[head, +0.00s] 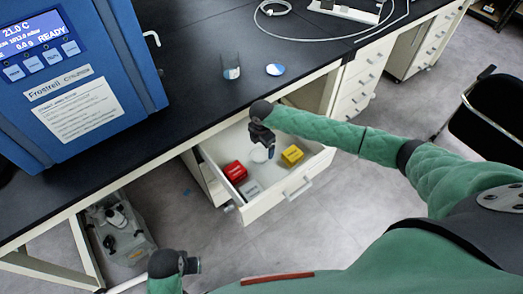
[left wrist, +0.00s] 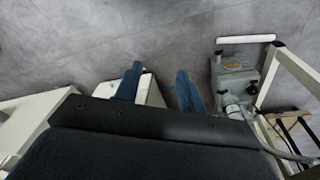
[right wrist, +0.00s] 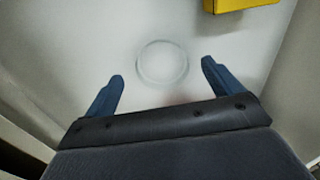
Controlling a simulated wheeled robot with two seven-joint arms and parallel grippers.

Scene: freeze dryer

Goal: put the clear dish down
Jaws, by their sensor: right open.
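The clear dish (right wrist: 162,63) lies on the white floor of the open drawer in the right wrist view. In the head view it shows faintly below my right gripper (head: 268,150), inside the drawer (head: 262,210). In the right wrist view the fingers of my right gripper (right wrist: 163,88) are spread apart, one on each side and short of the dish, with nothing between them. My left gripper (left wrist: 158,82) has its fingers apart and empty over the floor in the left wrist view.
The drawer also holds a red box (head: 235,171), a yellow box (head: 292,155) and a grey-white box (head: 250,189). The black bench top (head: 200,110) bears a glass beaker (head: 231,68), a blue-and-white disc (head: 275,69) and the blue freeze dryer (head: 75,75). A grey pump (left wrist: 235,75) stands low under the bench.

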